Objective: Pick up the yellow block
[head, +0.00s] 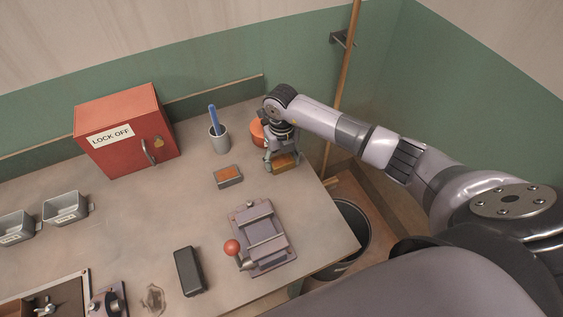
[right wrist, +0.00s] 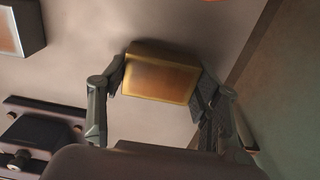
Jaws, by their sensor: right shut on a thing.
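The yellow block (head: 283,165) is at the right end of the bench top in the head view. It fills the middle of the right wrist view (right wrist: 160,76), its yellow face toward the camera. My right gripper (head: 281,160) is shut on it, one finger at each side, in both views; it also shows in the right wrist view (right wrist: 163,90). I cannot tell whether the block touches the bench. My left gripper does not show.
An orange round thing (head: 257,132) stands close behind my right gripper. A grey block with an orange top (head: 228,177) lies to its left, and a grey cup (head: 219,142) holds a blue handle. A clamp-like fixture (head: 263,238) stands in front. The bench's right edge is close.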

